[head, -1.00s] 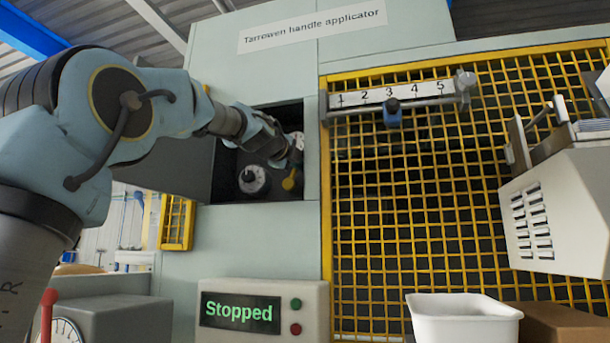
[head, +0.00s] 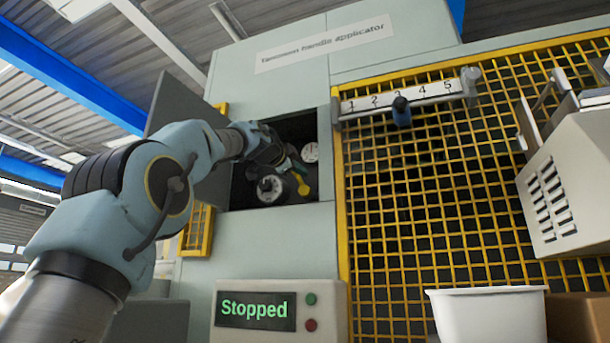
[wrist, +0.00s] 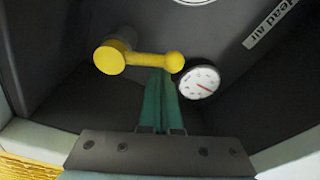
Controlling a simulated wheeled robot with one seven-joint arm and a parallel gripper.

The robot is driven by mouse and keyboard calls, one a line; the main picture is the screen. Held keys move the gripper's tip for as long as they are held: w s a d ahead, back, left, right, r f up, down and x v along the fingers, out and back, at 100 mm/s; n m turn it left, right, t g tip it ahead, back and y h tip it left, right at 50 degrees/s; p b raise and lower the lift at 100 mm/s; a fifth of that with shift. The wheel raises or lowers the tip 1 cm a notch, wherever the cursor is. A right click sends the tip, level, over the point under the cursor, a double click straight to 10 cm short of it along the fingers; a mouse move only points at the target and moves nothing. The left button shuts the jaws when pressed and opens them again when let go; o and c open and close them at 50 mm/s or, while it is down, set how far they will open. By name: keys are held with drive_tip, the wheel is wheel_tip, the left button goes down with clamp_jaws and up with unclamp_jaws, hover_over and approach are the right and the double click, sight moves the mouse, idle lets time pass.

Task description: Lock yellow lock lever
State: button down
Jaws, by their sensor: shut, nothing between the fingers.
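The yellow lock lever (head: 303,188) is inside the open compartment of the handle applicator. In the wrist view the lever (wrist: 146,60) lies nearly level, its large round end at left and a small ball at right. My gripper (wrist: 161,74) is shut and empty. Its teal fingertips are just below the lever arm, close to the ball end; I cannot tell whether they touch it. In the head view my gripper (head: 292,168) reaches into the compartment beside the lever, and its fingers are small and partly hidden.
A white gauge (wrist: 199,82) is close right of the fingertips. A round dial (head: 270,189) sits left of the lever in the compartment. The compartment walls are close around my wrist. The open door (head: 185,101) stands at left. A display (head: 255,310) reads "Stopped".

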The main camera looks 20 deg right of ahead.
drive_tip(key=shift+w+a+f, duration=0.1)
drive_tip(key=shift+w+a, duration=0.1)
drive_tip(key=shift+w, duration=0.05)
drive_tip(key=shift+a, duration=0.1)
idle(0.6)
drive_tip(key=shift+b, duration=0.35)
